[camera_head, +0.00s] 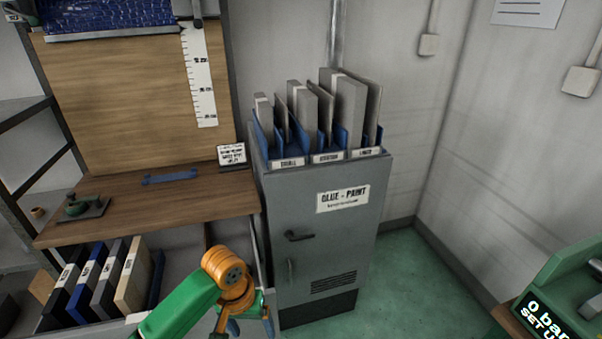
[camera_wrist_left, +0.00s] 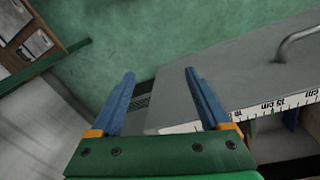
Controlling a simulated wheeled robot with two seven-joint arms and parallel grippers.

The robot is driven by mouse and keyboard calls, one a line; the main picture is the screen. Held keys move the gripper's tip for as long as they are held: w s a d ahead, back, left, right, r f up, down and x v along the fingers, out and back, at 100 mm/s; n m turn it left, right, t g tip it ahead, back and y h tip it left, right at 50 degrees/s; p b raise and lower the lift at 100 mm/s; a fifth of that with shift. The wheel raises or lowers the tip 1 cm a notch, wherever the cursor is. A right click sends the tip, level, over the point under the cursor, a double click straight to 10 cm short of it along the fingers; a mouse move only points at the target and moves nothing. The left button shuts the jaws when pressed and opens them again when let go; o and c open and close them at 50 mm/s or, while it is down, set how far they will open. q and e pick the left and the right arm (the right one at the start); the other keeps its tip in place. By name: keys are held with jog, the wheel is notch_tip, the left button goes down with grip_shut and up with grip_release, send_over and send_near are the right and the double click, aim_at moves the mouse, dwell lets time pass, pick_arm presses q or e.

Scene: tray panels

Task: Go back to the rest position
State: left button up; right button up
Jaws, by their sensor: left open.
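My left arm comes in from the bottom of the head view, green with an orange wrist. Its gripper (camera_head: 252,325) points down in front of the grey cabinet and the desk, and its fingers are mostly cut off by the lower edge. In the left wrist view the two blue fingers of the left gripper (camera_wrist_left: 160,90) stand wide apart with nothing between them. Beyond them are the green floor (camera_wrist_left: 140,45) and a grey surface with a centimetre scale along its edge (camera_wrist_left: 270,106). My right gripper is not in view.
The grey cabinet (camera_head: 335,240) carries blue holders with grey panels (camera_head: 350,105). Left of it is a wooden desk (camera_head: 200,200) with binders (camera_head: 100,280) below. A green device with a display (camera_head: 545,320) stands at lower right. Green floor (camera_head: 420,270) is clear between.

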pick_arm(q)
jog(key=s+a+f+b, duration=0.1)
jog(key=s+a+f, duration=0.15)
jog(key=f, duration=0.65)
jog(key=s+a+f+n+t+b, duration=0.1)
jog(key=s+f, duration=0.2)
jog(key=f, duration=0.6)
jog(key=s+a+f+b, duration=0.2)
jog(key=s+f, duration=0.1)
jog(key=f, duration=0.6)
jog(key=s+a+f+m, duration=0.1)
jog(key=s+f, duration=0.2)
jog(key=s, duration=0.4)
jog(key=s+a+f+m+b, duration=0.1)
jog(key=s+f, duration=0.3)
jog(key=s, duration=0.3)
jog(key=s+a+f+y, duration=0.1)
jog(key=s+f, duration=0.2)
jog(key=s, duration=0.5)
jog(key=shift+a+f+m, duration=0.25)
jog(key=shift+m, duration=0.15)
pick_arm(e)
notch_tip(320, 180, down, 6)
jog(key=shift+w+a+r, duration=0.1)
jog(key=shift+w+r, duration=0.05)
